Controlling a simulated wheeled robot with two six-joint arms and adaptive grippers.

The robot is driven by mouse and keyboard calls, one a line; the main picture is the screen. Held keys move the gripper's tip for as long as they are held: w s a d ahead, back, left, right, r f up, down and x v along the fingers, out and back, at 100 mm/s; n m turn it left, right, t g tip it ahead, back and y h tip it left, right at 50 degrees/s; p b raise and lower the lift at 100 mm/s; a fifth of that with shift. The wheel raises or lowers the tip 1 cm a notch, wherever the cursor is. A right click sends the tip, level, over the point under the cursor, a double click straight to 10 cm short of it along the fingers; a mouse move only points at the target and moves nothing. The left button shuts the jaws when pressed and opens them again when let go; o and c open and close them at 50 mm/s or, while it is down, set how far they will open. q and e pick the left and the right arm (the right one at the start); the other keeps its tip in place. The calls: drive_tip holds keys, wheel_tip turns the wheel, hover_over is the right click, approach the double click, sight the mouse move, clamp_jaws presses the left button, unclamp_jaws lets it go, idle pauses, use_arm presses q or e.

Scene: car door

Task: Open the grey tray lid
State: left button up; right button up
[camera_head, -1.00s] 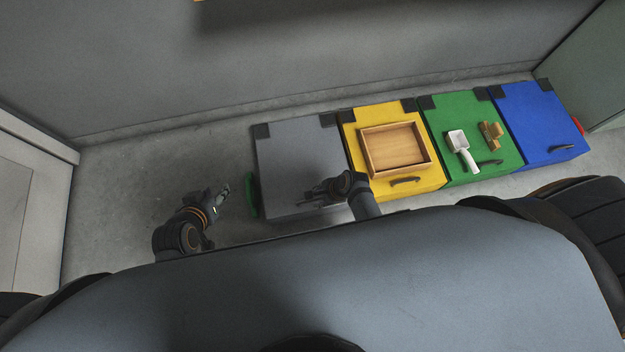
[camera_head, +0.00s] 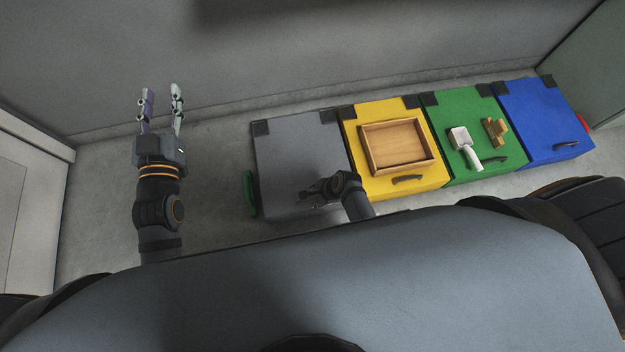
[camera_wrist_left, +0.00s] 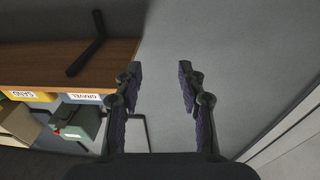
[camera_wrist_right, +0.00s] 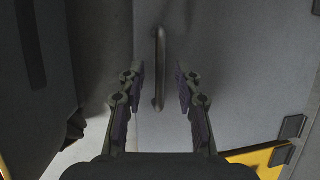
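The grey tray lid (camera_head: 300,155) is flat and closed on the leftmost bin, with black hinges at its back edge. Its dark handle (camera_wrist_right: 160,68) shows in the right wrist view, upright between and just beyond the fingertips, apart from them as far as I can see. My right gripper (camera_head: 312,192) is low over the lid's front part and hides the handle in the head view. It is open and empty in the right wrist view (camera_wrist_right: 160,85). My left gripper (camera_head: 161,95) is raised left of the grey bin, open and empty; it also shows in the left wrist view (camera_wrist_left: 160,75).
Right of the grey bin stand a yellow bin (camera_head: 426,178) with a wooden tray (camera_head: 397,146), a green bin (camera_head: 450,105) with a white scoop (camera_head: 464,145) and a wooden brush (camera_head: 495,130), and a blue bin (camera_head: 545,115). A wall is behind; floor is clear at left.

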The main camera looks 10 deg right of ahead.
use_arm(q)
drive_tip(key=shift+r+t, duration=0.6)
drive_tip(key=shift+r, duration=0.85)
use_arm(e)
drive_tip(key=shift+a+f, duration=0.1)
drive_tip(key=shift+f, duration=0.1)
clamp_jaws()
